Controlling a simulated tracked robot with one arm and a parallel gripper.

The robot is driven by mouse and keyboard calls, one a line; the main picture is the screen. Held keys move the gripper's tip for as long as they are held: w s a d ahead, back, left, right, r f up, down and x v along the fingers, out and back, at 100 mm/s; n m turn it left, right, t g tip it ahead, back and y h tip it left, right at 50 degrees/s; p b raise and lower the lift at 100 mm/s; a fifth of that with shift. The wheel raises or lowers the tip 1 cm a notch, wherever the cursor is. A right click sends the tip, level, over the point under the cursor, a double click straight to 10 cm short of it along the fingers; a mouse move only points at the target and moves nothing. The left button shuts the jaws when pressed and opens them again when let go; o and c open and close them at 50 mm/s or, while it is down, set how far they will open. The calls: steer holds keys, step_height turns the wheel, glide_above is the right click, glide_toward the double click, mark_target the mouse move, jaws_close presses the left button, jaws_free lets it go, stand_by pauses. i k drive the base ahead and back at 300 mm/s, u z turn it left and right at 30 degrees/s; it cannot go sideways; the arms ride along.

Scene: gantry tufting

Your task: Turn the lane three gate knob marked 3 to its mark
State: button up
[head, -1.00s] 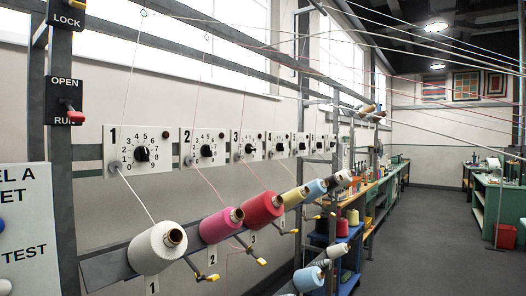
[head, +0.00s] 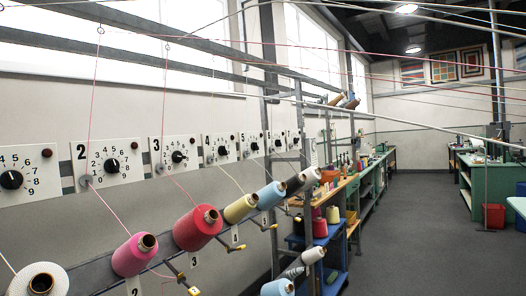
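The lane three plate (head: 160,170), marked 3, is on the wall rail left of centre in the head view. Its black gate knob (head: 178,156) sits amid printed numbers; its pointer and mark are too small to read. A pink-red thread runs down past the plate to the red cone (head: 198,229) below it. The lane two plate (head: 83,162) with its black knob (head: 112,165) is to the left, and the lane four plate (head: 213,158) is to the right. My gripper is not in view.
Thread cones, including pink (head: 130,258), yellow (head: 240,208) and white (head: 40,281), stick out from a sloping rail with small levers. Threads cross overhead. A blue shelf cart (head: 325,278) stands beyond. Grey floor (head: 415,240) is clear at right; a red bin (head: 494,216) stands by green benches.

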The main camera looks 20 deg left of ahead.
mark_target(176, 156)
steer(key=z, duration=0.2)
steer(key=i, duration=1.25)
steer(key=u, duration=0.65)
steer(key=i, duration=0.35)
steer(key=u, duration=0.35)
